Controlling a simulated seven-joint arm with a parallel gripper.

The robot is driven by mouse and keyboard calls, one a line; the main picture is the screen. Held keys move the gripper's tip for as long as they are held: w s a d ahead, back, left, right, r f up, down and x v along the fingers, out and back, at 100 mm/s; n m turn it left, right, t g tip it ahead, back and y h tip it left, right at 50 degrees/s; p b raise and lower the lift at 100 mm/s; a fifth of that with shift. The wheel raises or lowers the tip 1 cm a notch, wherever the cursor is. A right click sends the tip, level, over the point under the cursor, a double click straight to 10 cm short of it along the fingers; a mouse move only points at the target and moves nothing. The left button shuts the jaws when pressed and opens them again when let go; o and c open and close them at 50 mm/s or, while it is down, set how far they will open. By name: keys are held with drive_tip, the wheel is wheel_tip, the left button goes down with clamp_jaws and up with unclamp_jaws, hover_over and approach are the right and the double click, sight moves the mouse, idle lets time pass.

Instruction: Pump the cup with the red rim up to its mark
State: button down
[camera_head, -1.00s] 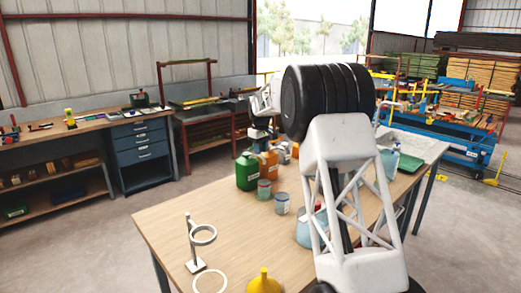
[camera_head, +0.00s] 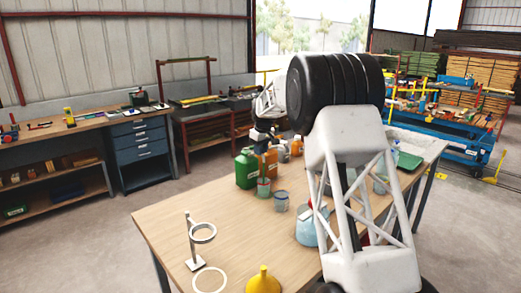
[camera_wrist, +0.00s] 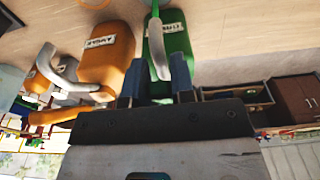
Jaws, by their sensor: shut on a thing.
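My gripper (camera_wrist: 157,90) is shut on the pump top of the green bottle (camera_wrist: 168,40), its blue-grey fingers on either side of it. In the head view the gripper is small and dark, above the green bottle (camera_head: 246,170). The green bottle's spout (camera_wrist: 158,50) shows in the wrist view. A small cup (camera_head: 263,188) with what looks like a reddish rim stands at the front right of this bottle, apparently under the spout. Its mark and fill level are too small to tell.
An orange bottle (camera_wrist: 105,55) with its own pump stands beside the green one. A second small cup (camera_head: 281,202) and a light-blue vessel (camera_head: 306,230) stand to the right. A ring stand (camera_head: 195,245), a white ring (camera_head: 209,280) and a yellow funnel (camera_head: 263,281) are at the front.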

drive_tip(key=c, duration=1)
unclamp_jaws()
drive_tip(key=shift+o, duration=0.2)
drive_tip(key=shift+s+d+r, duration=0.15)
drive_tip(key=shift+r, duration=1.8)
drive_tip(key=shift+s+d+r, duration=0.15)
drive_tip(key=shift+r, duration=1.8)
drive_tip(key=shift+c, duration=1.1)
drive_tip(key=r, duration=0.1)
drive_tip(key=w+r, duration=0.1)
drive_tip(key=r, duration=0.1)
drive_tip(key=a+r, duration=0.1)
drive_tip(key=shift+w+r, duration=0.25)
drive_tip(key=shift+w, duration=0.05)
clamp_jaws()
wheel_tip(320, 180, up, 6)
drive_tip(key=w+a, duration=0.1)
drive_tip(key=shift+a, duration=0.15)
